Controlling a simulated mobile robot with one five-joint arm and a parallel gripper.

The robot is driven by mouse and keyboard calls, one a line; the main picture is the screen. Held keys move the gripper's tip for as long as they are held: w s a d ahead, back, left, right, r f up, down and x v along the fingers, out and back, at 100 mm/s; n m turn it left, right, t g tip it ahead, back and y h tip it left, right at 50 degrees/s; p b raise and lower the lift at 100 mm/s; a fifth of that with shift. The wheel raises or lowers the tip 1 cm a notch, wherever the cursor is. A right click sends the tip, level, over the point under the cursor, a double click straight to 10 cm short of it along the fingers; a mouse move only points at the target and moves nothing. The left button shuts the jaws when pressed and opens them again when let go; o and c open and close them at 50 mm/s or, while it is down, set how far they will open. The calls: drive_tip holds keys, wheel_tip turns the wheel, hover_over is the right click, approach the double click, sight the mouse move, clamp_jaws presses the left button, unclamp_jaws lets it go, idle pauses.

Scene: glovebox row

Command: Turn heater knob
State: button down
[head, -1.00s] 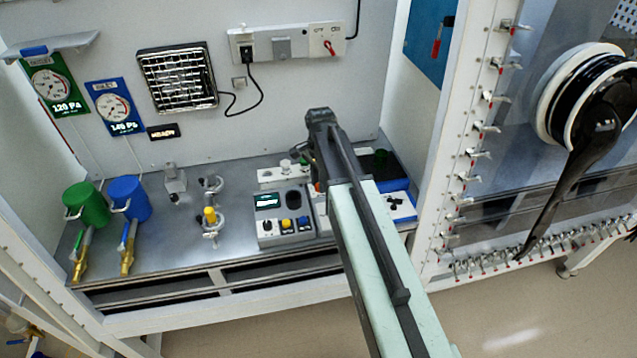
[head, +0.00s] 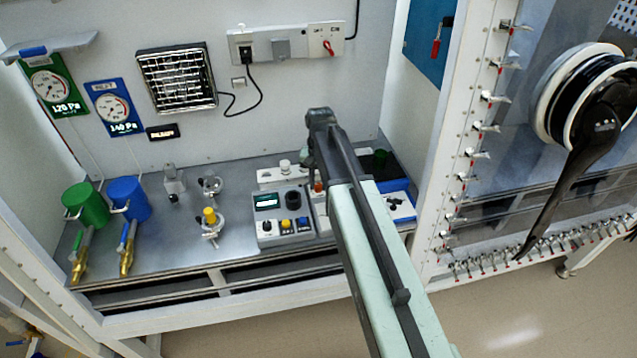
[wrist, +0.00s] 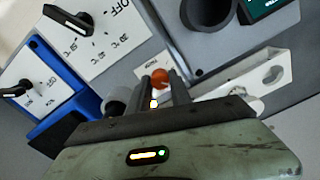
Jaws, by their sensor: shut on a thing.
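In the wrist view my gripper (wrist: 160,88) is shut, with an orange-red round piece (wrist: 162,78) between its fingertips. Whether that piece is a knob cannot be told. It stands beside a small printed label. A black bar knob (wrist: 70,20) sits on a white panel (wrist: 100,50) marked OFF and with °C values, apart from my fingers. A second black knob (wrist: 18,90) stands on the blue-edged unit further left. In the head view my gripper (head: 305,160) points down behind my arm, which hides much of this area. The orange-red piece (head: 318,187) shows beside the arm.
A grey control box (head: 283,215) with a green display stands left of my arm. A white holder (wrist: 250,85) lies right of my fingers. Green (head: 85,205) and blue (head: 128,197) cylinders stand at the bench's left. A frame post (head: 470,130) borders the right.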

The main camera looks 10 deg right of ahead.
sight(319, 185)
drive_tip(key=n, duration=0.4)
drive_tip(key=shift+n, duration=0.3)
drive_tip(key=n, duration=0.4)
drive_tip(key=shift+n, duration=0.4)
drive_tip(key=c, duration=1.2)
unclamp_jaws()
drive_tip(key=shift+o, duration=0.2)
drive_tip(key=shift+r, duration=0.1)
wheel_tip(319, 185, up, 8)
drive_tip(key=p, duration=0.8)
drive_tip(key=shift+f, duration=0.2)
